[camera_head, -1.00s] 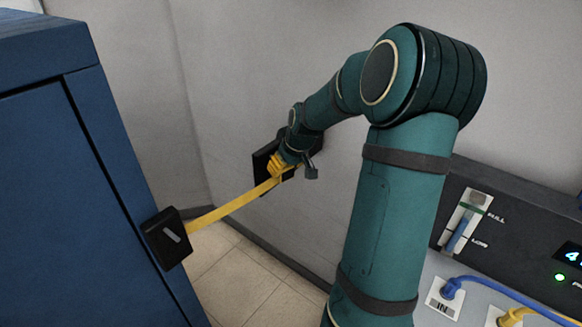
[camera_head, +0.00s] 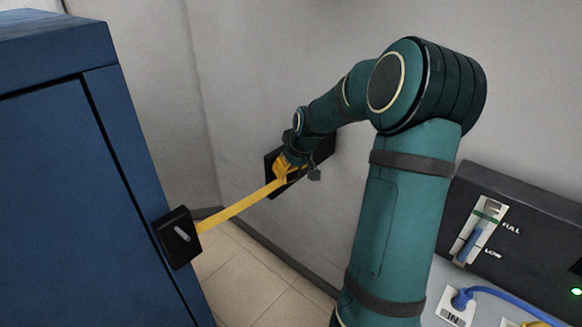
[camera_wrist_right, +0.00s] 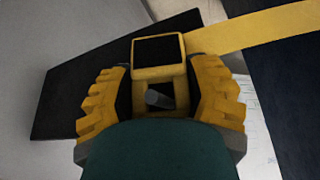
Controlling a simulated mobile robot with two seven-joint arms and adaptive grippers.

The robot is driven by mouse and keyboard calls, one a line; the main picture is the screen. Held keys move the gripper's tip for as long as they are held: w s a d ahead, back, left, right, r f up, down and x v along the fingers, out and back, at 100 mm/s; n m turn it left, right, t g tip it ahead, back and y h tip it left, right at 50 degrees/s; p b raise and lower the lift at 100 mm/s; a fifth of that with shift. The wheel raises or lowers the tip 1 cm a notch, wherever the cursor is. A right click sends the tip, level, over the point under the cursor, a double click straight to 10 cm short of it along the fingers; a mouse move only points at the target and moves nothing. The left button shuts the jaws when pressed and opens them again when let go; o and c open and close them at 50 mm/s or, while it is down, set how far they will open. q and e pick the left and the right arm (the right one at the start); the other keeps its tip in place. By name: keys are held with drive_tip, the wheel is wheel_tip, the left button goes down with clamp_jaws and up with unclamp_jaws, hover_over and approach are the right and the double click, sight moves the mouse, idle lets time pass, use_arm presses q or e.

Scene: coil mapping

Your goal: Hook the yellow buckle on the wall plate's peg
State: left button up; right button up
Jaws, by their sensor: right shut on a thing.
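My right gripper (camera_wrist_right: 160,72) is shut on the yellow buckle (camera_wrist_right: 172,73), with one ridged yellow finger on each side of it. The buckle has a black panel at its far end and an opening nearer me. The grey peg (camera_wrist_right: 158,98) shows within that opening; I cannot tell how far it passes through. The black wall plate (camera_wrist_right: 75,88) lies behind the buckle. In the head view, my right gripper (camera_head: 283,168) is at the wall plate (camera_head: 322,152), partly covering it. A yellow strap (camera_head: 240,205) runs from the buckle to the left. My left gripper is not in view.
The strap's other end meets a black holder (camera_head: 177,238) on the blue cabinet (camera_head: 60,190) at left. A dark device (camera_head: 520,225) with a FULL/LOW gauge and cables stands at right. Tiled floor shows below.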

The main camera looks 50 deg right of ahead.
drive_tip(key=shift+a, duration=0.1)
drive_tip(key=o, duration=1.2)
drive_tip(key=shift+w+f, duration=0.1)
drive_tip(key=shift+o, duration=0.2)
drive_tip(key=shift+r, duration=0.2)
